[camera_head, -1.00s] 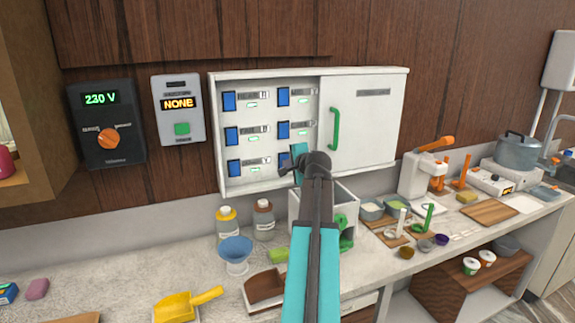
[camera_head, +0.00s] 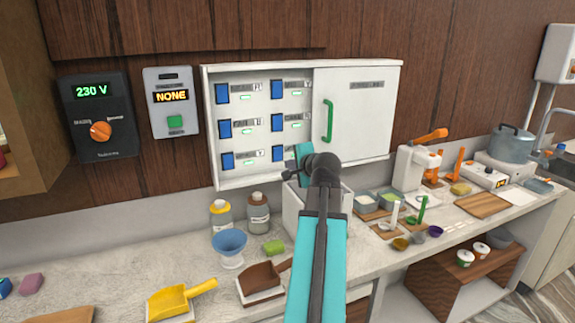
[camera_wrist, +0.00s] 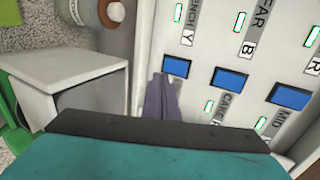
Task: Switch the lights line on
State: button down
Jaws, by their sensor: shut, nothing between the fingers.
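The white switch cabinet (camera_head: 207,130) hangs on the wall with its sliding door (camera_head: 365,130) over the right half. Two columns of blue switches with small labels and green lamps show on the left half. I cannot make out which one is labelled for lights. Other blue switches (camera_wrist: 231,78) (camera_wrist: 289,96) lie to the right.
Left are a box reading NONE (camera_head: 171,102) and a 230 V dial panel (camera_head: 100,117).

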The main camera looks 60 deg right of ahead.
jog(key=shift+s+f+b+v, duration=0.1)
jog(key=shift+f+b+v, duration=0.1)
jog(key=shift+v, duration=0.75)
jog(key=shift+s+f+b+v, duration=0.1)
jog(key=shift+f+b+v, duration=0.1)
jog(key=shift+v, duration=0.75)
jog(key=shift+f+b+v, duration=0.15)
jog(key=shift+b+v, duration=0.05)
jog(key=shift+v, duration=0.75)
jog(key=shift+a, duration=0.1)
